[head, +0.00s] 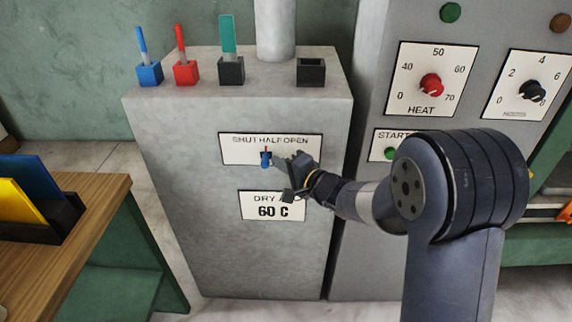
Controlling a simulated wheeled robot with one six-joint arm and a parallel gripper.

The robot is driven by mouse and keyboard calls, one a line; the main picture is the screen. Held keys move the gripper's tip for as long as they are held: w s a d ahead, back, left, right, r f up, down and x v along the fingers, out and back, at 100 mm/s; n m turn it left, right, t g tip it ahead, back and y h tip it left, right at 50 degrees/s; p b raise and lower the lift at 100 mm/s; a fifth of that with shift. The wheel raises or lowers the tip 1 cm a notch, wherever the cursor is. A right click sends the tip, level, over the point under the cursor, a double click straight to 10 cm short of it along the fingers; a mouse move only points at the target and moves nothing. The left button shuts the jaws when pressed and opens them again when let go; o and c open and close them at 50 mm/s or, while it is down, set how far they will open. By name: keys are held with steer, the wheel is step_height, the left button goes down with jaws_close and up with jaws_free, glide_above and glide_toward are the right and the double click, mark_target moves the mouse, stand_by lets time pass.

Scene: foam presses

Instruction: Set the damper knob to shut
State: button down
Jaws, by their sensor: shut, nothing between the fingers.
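The damper knob (266,159) is a small blue knob on a white plate (232,154) lettered SHUT, HALF, OPEN. The plate is on the front of a grey cabinet (200,215). A small red mark shows at the knob's top, roughly under HALF; the exact setting is too small to read. My gripper (281,162) is shut and empty at the knob's right side. I cannot tell whether it touches the knob. It hides the lower right of the plate.
A DRY AIR 60 C sign (262,206) is below. Coloured levers and a black socket (311,72) are on the cabinet top. To the right a panel holds a red HEAT dial (431,86), a black dial (532,91) and a green START button (390,154). A wooden table (85,225) stands left.

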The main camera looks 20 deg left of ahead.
mark_target(265, 161)
steer(key=shift+s+a+p, duration=0.2)
steer(key=shift+a+p, duration=0.1)
steer(key=shift+a, duration=0.55)
steer(key=shift+s+a+p, duration=0.25)
steer(key=shift+a+p, duration=0.05)
steer(key=shift+a, duration=0.6)
steer(key=shift+s+a+p, duration=0.2)
steer(key=shift+a+p, duration=0.1)
steer(key=shift+a, duration=0.55)
steer(key=shift+r, duration=0.1)
